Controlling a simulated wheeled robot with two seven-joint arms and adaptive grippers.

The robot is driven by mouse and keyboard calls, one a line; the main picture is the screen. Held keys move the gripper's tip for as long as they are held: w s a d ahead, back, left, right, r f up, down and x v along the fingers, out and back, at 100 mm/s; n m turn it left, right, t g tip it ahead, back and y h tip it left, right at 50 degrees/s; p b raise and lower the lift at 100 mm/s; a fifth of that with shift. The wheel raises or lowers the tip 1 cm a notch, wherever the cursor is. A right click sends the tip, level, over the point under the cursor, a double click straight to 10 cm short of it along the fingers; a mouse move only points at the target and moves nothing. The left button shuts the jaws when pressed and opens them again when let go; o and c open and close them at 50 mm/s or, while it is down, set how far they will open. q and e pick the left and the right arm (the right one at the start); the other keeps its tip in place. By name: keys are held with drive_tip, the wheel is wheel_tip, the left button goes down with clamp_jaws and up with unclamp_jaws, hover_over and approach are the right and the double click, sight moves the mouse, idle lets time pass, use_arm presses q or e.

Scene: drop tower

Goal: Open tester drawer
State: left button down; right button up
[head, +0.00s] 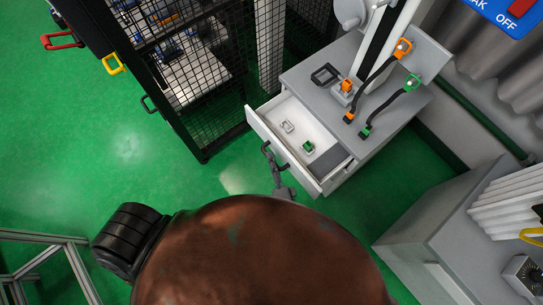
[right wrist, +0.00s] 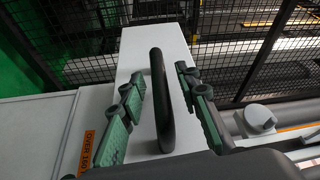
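The tester drawer (head: 285,160) is pulled out of the grey tester cabinet (head: 318,90), and its inside shows. A small pale part (head: 287,126) and a small green part (head: 308,147) lie in it. The black drawer handle (right wrist: 161,100) stands out from the white drawer front (right wrist: 145,55). My right gripper (right wrist: 160,82) has its green-padded fingers on either side of the handle, with gaps visible on both sides. In the head view the right gripper (head: 276,176) is at the drawer front, partly hidden. My left gripper is not in view.
A black mesh cage (head: 205,75) stands left of the drawer. Orange and green straps (head: 381,78) sit on the cabinet top. A grey cabinet (head: 430,230) stands at the lower right. Green floor (head: 120,140) is free at the left.

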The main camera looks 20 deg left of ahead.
drive_tip(key=v, duration=0.7)
drive_tip(key=shift+s, duration=0.1)
idle(0.4)
